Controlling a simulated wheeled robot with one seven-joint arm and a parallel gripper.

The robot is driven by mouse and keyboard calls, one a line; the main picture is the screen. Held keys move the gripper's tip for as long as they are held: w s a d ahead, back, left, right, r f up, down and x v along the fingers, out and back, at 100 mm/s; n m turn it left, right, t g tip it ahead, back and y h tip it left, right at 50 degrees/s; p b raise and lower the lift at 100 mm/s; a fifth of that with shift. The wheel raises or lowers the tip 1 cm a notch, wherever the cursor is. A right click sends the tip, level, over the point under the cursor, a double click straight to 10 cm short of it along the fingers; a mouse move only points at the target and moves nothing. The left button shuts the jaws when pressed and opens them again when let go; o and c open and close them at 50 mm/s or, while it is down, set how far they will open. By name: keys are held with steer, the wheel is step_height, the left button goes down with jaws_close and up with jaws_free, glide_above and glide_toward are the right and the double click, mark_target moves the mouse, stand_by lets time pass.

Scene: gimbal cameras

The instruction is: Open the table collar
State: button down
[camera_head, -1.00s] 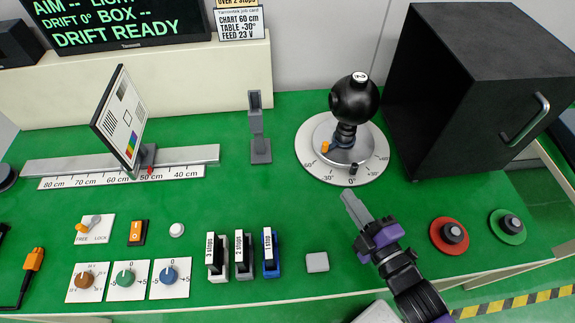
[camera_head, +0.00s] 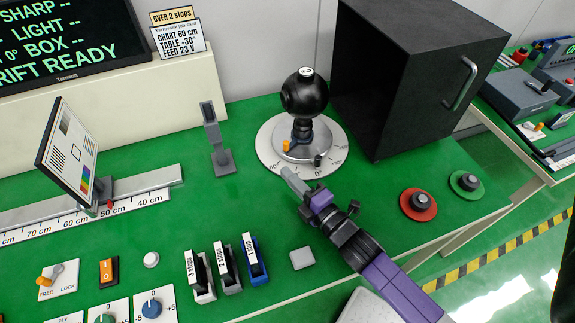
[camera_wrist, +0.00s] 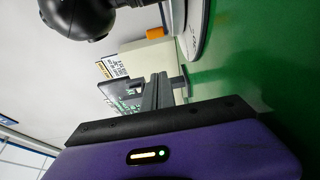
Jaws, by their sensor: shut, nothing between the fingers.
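The turntable (camera_head: 270,150) is a round white angle scale with a grey disc, bearing a black ball device (camera_head: 303,93) on a stem. The orange collar lever (camera_head: 286,146) sits at the disc's left front; in the wrist view an orange part (camera_wrist: 181,30) shows beside the white scale (camera_wrist: 195,22). My gripper (camera_head: 287,174) is shut and empty, its tips just in front of the scale's near left edge and below the lever in the picture, apparently apart from it. In the wrist view the closed fingers (camera_wrist: 158,85) point toward the backdrop.
A black box (camera_head: 405,75) with a handle stands right of the turntable. A grey upright post (camera_head: 215,140) stands to its left. Red (camera_head: 418,203) and green (camera_head: 466,184) knobs lie right of my arm. Labelled blocks (camera_head: 225,268) stand at front left. Green table is clear between.

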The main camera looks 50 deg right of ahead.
steer(key=p+x, duration=0.1)
steer(key=x, duration=0.7)
steer(key=shift+w+r+p, duration=0.1)
steer(key=shift+r+p, duration=0.05)
steer(key=shift+p, duration=0.15)
steer(key=shift+s+d+p, duration=0.2)
steer(key=shift+d+p, duration=0.1)
steer(key=shift+d, duration=0.25)
steer(key=shift+s+d+p, duration=0.15)
steer(key=shift+d+p, duration=0.1)
steer(key=shift+d, duration=0.35)
steer(key=shift+s+d, duration=0.45)
steer(key=shift+d, duration=0.25)
steer(key=shift+s, duration=0.1)
